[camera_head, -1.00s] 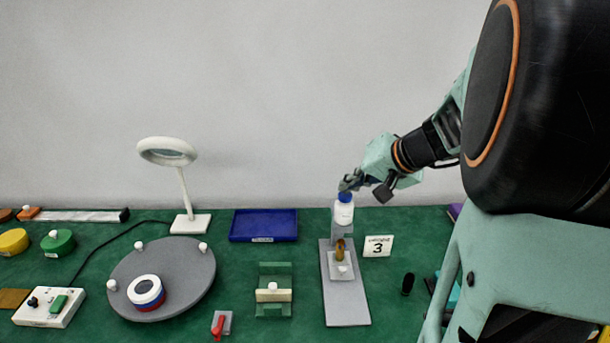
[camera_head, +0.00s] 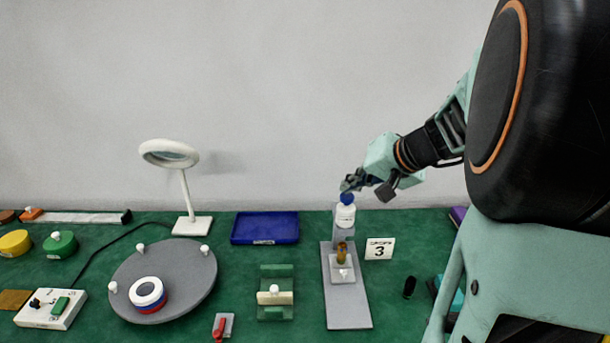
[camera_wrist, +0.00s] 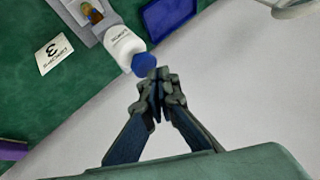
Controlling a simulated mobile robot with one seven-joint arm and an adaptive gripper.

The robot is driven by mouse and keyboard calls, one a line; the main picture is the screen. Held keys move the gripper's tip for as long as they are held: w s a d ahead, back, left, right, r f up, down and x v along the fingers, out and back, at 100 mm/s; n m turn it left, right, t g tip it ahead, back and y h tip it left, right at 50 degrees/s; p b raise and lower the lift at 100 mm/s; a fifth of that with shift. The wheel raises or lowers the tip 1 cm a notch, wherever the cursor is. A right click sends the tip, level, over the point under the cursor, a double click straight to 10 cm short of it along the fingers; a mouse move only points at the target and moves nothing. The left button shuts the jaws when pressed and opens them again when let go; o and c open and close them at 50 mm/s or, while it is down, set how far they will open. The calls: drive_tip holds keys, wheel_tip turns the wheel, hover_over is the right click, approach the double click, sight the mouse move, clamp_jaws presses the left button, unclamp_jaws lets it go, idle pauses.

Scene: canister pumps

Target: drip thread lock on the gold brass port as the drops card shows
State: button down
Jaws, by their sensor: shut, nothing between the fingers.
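The thread lock bottle (camera_head: 345,215) is white with a blue cap (camera_head: 347,198). It stands upright on a grey block at the back end of a grey plate (camera_head: 348,305). The gold brass port (camera_head: 341,252) stands on a pale square base on that plate, in front of the bottle. The drops card (camera_head: 379,249) is white, shows a "3" and stands to the right. My gripper (camera_head: 349,184) is just above the cap. In the wrist view my gripper (camera_wrist: 158,82) is shut and empty, with its tips close to the blue cap (camera_wrist: 143,64); I cannot tell whether they touch.
A blue tray (camera_head: 265,227), a white ring lamp (camera_head: 169,155), a grey turntable (camera_head: 190,278) and a green fixture (camera_head: 276,300) lie to the left. A small black item (camera_head: 409,287) stands right of the plate.

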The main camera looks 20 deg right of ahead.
sight(350, 196)
drive_tip(key=shift+r, duration=0.45)
drive_tip(key=shift+r+p, duration=1.55)
drive_tip(key=shift+r, duration=1)
drive_tip(key=shift+f, duration=0.15)
